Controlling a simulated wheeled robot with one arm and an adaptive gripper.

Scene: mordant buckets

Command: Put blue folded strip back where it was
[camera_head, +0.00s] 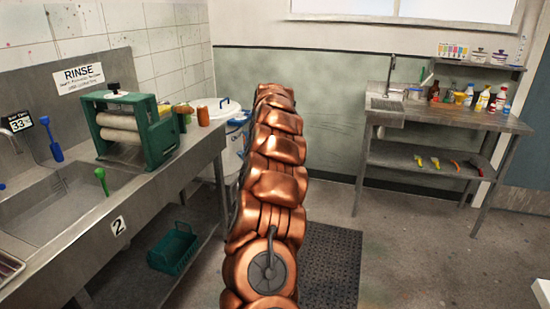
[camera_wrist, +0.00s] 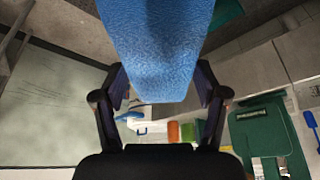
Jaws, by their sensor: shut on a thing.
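The blue folded strip (camera_wrist: 158,40) fills the top middle of the wrist view, with a rough, cloth-like face and a rounded lower edge. My gripper (camera_wrist: 162,86) is shut on it, with one dark finger at each side. Its upper part runs out of the frame. In the head view my copper arm hides the gripper, and I cannot make out the strip for certain. The frames do not show which place the strip came from.
A green wringer (camera_head: 135,125) stands on the left sink bench (camera_head: 150,190), by a blue brush (camera_head: 54,140). A white lidded bucket (camera_head: 213,108) stands beyond it. A side table (camera_head: 450,118) with bottles is at the back right. The floor (camera_head: 400,240) at right is open.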

